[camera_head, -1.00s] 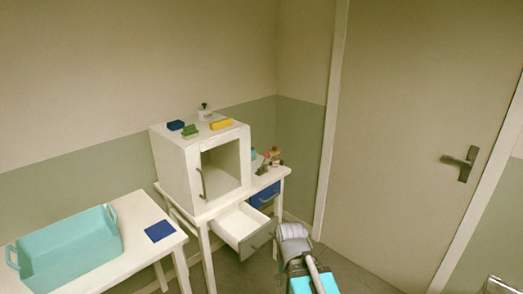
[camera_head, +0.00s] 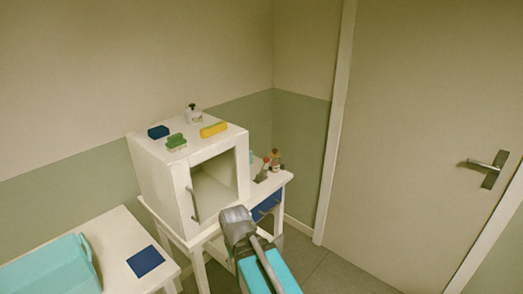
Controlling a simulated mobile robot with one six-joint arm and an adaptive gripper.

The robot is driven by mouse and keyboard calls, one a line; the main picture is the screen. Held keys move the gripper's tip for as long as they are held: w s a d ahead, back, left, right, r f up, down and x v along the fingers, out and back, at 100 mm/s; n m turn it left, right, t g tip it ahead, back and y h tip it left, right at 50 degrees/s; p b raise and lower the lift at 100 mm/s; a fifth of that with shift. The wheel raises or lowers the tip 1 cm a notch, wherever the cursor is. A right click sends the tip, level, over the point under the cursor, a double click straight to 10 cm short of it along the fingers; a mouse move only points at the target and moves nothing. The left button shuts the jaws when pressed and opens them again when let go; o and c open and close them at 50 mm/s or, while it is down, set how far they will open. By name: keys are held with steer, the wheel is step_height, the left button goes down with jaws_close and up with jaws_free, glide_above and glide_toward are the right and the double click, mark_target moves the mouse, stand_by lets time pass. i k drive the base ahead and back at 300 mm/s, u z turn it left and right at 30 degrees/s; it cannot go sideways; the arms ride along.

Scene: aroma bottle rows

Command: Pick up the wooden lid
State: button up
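I cannot make out a wooden lid for certain. Small bottles (camera_head: 275,162) stand on the white table right of the white cabinet. Some have reddish-brown tops, too small to tell whether any is a wooden lid. My arm, grey and turquoise, rises from the bottom of the head view in front of the cabinet's table. My gripper's fingers are not visible, so I cannot see whether it holds anything.
The white cabinet (camera_head: 153,165) has an open front and holds sponges (camera_head: 176,142) and a white dispenser (camera_head: 194,115) on top. A blue drawer (camera_head: 266,205) sits below the bottles. A turquoise basket (camera_head: 50,270) and blue mat (camera_head: 145,261) are at left.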

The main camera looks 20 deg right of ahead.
mark_target(275, 154)
steer(key=z, duration=0.1)
steer(key=i, duration=0.7)
steer(key=z, duration=0.9)
steer(key=i, duration=0.7)
steer(key=z, duration=0.45)
steer(key=k, duration=0.9)
steer(key=z, duration=0.1)
steer(key=i, duration=0.35)
steer(key=z, duration=0.05)
